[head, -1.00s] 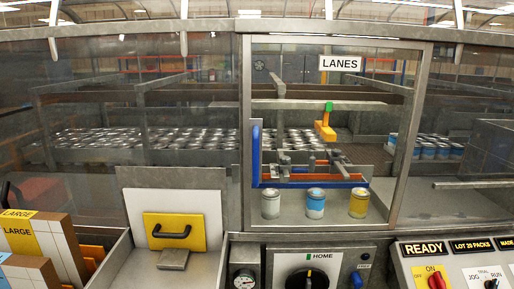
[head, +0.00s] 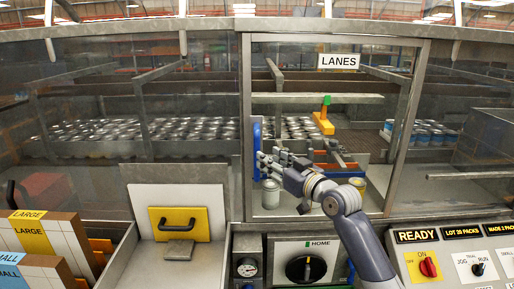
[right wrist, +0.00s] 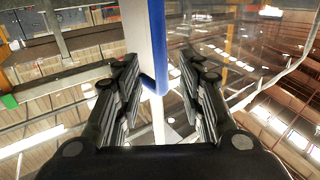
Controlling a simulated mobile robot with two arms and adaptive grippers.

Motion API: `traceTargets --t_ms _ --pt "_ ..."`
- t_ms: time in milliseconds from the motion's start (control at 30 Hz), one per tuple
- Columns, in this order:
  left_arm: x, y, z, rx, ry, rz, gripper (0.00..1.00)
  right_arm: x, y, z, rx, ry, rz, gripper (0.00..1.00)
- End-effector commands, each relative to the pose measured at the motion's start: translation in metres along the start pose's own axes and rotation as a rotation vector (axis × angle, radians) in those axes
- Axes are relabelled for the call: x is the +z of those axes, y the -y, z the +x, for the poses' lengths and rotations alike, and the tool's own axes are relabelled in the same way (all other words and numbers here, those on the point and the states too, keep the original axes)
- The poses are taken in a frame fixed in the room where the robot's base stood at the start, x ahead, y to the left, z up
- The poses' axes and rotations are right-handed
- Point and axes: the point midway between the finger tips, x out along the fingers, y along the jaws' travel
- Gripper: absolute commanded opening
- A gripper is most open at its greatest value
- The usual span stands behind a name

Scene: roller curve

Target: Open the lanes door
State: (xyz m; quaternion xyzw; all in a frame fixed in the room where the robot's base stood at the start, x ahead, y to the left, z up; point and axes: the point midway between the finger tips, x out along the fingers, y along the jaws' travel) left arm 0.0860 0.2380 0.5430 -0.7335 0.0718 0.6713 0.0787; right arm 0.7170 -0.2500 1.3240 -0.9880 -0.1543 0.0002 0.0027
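The lanes door (head: 418,140) is a clear panel in a grey metal frame with a white LANES sign (head: 340,61). It looks shut. Its blue handle (head: 257,132) stands upright along the left side of the frame. My right gripper (head: 266,165) is open at the lower part of this handle. In the right wrist view the blue handle (right wrist: 157,45) runs between the two spread fingers of my gripper (right wrist: 157,95), with visible gaps on both sides. My forearm hides some cans and part of the blue rail behind the door. My left gripper is not in view.
Behind the door stand cans (head: 271,194) and an orange piece with a green top (head: 323,122). Below is a panel with a black HOME knob (head: 306,268). A yellow plate with a black handle (head: 181,224) is at left, and a READY control box (head: 450,255) at right.

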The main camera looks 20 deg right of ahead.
Motion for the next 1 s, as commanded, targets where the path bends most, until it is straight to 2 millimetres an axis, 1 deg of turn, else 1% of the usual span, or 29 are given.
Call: traceTargets --t_ms 33,200,400,600,900,967,1000 --pt "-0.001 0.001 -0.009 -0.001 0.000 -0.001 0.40 -0.004 0.000 0.010 0.000 0.001 0.003 0.36" --pt "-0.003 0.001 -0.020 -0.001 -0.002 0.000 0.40 -0.004 0.000 0.039 -0.001 0.001 0.004 0.36" --pt "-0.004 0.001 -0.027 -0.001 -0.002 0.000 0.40 -0.002 0.000 0.063 0.000 0.001 0.002 0.36" --pt "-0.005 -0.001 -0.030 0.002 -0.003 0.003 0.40 0.000 0.000 0.073 0.001 0.000 0.000 0.36" --pt "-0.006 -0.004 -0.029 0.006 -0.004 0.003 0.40 0.001 0.000 0.074 0.001 0.001 -0.001 0.36" --pt "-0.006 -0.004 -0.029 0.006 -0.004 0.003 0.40 0.001 0.000 0.074 0.001 0.001 -0.001 0.23" --pt "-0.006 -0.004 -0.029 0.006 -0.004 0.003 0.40 0.001 0.000 0.074 0.001 0.001 -0.001 0.14"
